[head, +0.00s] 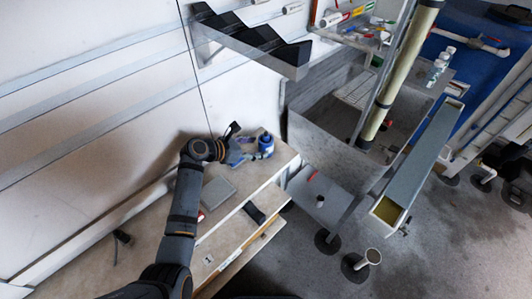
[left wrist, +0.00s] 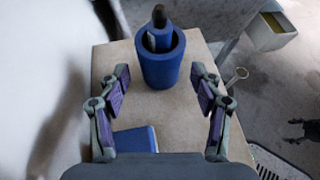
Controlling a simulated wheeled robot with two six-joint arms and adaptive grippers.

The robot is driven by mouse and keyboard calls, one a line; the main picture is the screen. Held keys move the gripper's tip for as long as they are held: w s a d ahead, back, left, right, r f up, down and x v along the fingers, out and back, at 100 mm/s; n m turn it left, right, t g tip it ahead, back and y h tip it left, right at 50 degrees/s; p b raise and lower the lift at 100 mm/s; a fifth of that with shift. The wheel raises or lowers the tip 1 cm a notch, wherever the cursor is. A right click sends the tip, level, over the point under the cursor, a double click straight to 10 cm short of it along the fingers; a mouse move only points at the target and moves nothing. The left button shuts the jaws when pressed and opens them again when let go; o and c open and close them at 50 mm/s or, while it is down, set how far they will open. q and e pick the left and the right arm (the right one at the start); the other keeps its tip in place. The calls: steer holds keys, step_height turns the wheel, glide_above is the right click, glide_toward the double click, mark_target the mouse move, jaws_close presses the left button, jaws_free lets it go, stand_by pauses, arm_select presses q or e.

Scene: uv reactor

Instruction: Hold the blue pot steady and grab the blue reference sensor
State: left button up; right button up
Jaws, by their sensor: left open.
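The blue pot (left wrist: 160,68) stands upright on the tan bench top in the left wrist view. A slim sensor with a dark top (left wrist: 159,16) and a blue body stands in it, its lower part hidden by the pot's wall. In the head view the pot (head: 266,146) is near the bench's far right end. My left gripper (head: 240,148) is just left of the pot. In the left wrist view its two fingers (left wrist: 160,80) are spread wide, pointing at the pot with nothing between the pads. My right gripper is in neither view.
A blue flat-sided object (left wrist: 135,140) lies below the left fingers. A grey flat box (head: 218,193) is on the bench (head: 238,207). The wall is close on the left. A metal tank frame (head: 325,140) stands right of the bench.

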mark_target(263, 147)
arm_select(q)
steer(key=shift+x, duration=1.2)
steer(key=shift+w+d+f, duration=0.25)
steer(key=shift+w+d, duration=0.1)
steer(key=shift+d, duration=0.15)
steer(key=shift+c, duration=0.3)
